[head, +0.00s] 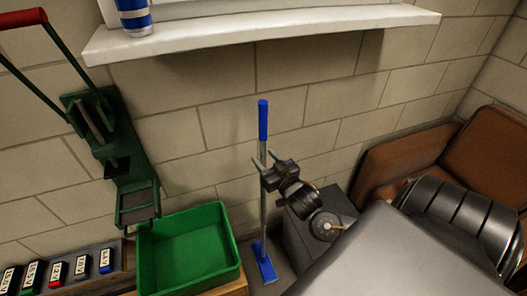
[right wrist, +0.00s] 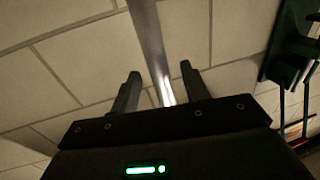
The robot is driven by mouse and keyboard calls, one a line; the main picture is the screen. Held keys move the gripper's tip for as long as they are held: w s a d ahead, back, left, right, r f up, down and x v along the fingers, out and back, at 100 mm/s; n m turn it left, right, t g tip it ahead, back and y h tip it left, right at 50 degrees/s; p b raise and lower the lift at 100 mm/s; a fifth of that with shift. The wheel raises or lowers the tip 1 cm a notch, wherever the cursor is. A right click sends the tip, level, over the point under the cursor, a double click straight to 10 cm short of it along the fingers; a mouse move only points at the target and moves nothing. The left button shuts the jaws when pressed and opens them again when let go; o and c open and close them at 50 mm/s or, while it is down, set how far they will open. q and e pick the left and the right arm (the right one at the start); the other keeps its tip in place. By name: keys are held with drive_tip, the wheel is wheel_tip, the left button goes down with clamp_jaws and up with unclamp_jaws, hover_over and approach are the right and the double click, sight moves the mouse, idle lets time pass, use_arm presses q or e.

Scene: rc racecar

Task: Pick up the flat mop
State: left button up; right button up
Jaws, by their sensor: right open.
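The flat mop stands upright near the brick wall, with a blue grip (head: 263,120), a thin grey pole and a flat blue head (head: 264,262) on the floor. My right gripper (head: 264,159) is at the upper part of the pole, below the blue grip. In the right wrist view the grey pole (right wrist: 150,40) passes between the two open fingers of my right gripper (right wrist: 160,85), with a gap on each side. Part of the pole is hidden behind the gripper in the head view. My left gripper is not in view.
A green bin (head: 190,250) stands left of the mop head. A green tool with a red handle (head: 110,140) is further left. A white ledge (head: 270,27) with a blue can (head: 134,17) juts out above. Brown panels (head: 400,160) lean at the right.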

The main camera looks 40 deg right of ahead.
drive_tip(key=w, duration=0.1)
drive_tip(key=w+b, duration=0.1)
drive_tip(key=w, duration=0.1)
drive_tip(key=shift+w+d+f, duration=0.1)
drive_tip(key=shift+d+f, duration=0.05)
drive_tip(key=shift+f, duration=0.05)
drive_tip(key=shift+r, duration=0.1)
drive_tip(key=c, duration=1)
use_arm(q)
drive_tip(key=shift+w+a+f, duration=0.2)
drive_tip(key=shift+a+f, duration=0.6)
use_arm(e)
clamp_jaws()
drive_tip(key=shift+r, duration=0.15)
